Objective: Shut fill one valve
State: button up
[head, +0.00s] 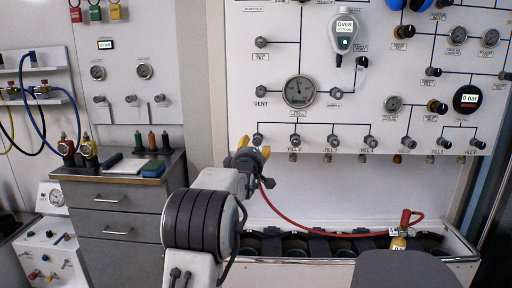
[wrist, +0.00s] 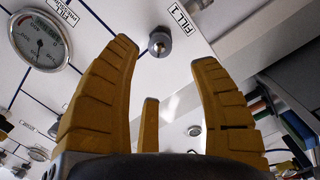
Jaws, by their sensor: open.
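The fill one valve is a small round grey knob (wrist: 160,43) on the white panel, beside a label reading FILL 1 in the wrist view. In the head view the leftmost knob (head: 257,139) of the bottom row stands just above my gripper (head: 254,150). My gripper also shows in the wrist view (wrist: 165,56), with yellow fingers spread wide and nothing between them. The knob appears between the fingertips, slightly beyond them; I see no contact. My gripper hides the label below that knob in the head view.
A round gauge (wrist: 40,41) is left of the knob in the wrist view. More fill knobs (head: 332,141) line the panel's bottom edge to the right. A red hose (head: 310,228) runs below toward a yellow cylinder (head: 398,243). A grey drawer cabinet (head: 110,198) stands at left.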

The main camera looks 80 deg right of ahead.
aim_at(257, 142)
jog(key=shift+s+d+f+m+p, duration=0.1)
jog(key=shift+d+m+p, duration=0.4)
jog(key=shift+d, duration=1.65)
jog(key=shift+d+m+p, duration=0.4)
jog(key=shift+d+m, duration=0.1)
jog(key=shift+d, duration=1.6)
grip_shut()
